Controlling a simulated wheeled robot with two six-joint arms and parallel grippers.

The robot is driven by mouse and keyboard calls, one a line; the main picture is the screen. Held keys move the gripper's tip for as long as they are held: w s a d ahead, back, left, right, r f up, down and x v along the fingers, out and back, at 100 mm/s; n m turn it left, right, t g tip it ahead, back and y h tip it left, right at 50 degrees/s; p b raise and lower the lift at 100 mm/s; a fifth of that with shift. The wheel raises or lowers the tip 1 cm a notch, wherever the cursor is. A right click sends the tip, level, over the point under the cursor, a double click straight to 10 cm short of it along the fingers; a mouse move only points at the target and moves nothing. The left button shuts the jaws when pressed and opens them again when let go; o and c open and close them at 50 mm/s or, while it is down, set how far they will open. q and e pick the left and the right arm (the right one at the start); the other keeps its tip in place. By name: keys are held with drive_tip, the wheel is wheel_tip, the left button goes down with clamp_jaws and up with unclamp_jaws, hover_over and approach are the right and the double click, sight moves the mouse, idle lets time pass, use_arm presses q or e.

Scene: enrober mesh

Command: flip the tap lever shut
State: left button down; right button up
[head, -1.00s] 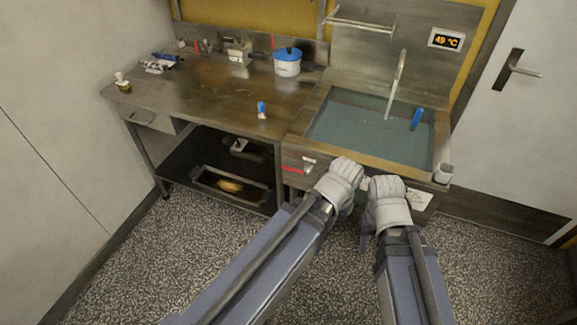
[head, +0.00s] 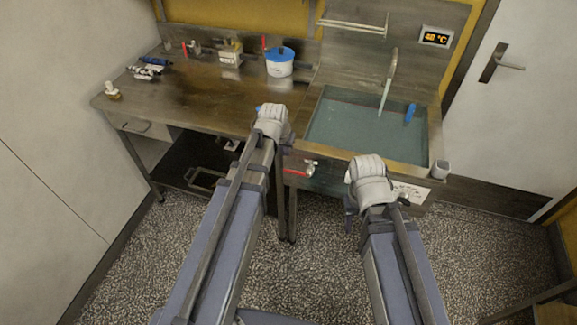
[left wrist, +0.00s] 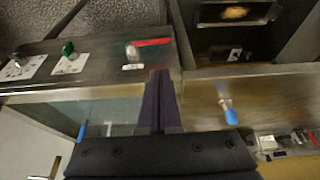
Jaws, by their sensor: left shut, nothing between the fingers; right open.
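A red tap lever (head: 297,172) with a silver valve body (head: 309,168) sits on the sink unit's front panel, below the basin rim. The lever lies about level, pointing left in the head view. In the left wrist view the red lever (left wrist: 152,42) shows on the panel beyond the fingertips, apart from them. My left gripper (head: 272,112) is over the front edge between worktop and sink, above and left of the lever; its fingers (left wrist: 161,75) are shut and empty. My right gripper (head: 368,168) is open, in front of the sink panel, right of the lever.
The sink (head: 318,143) holds water, with a spout (head: 394,65) above and a blue object (head: 410,113) inside. A blue-handled tool (left wrist: 228,112) lies near my left gripper. A green-handled valve (left wrist: 68,48) is further along the panel.

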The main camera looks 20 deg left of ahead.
use_arm(q)
drive_tip(key=shift+f, duration=0.1)
drive_tip(key=b+x, duration=1.3)
drive_tip(key=x, duration=0.1)
drive_tip(key=shift+s, duration=0.3)
drive_tip(key=shift+f, duration=0.1)
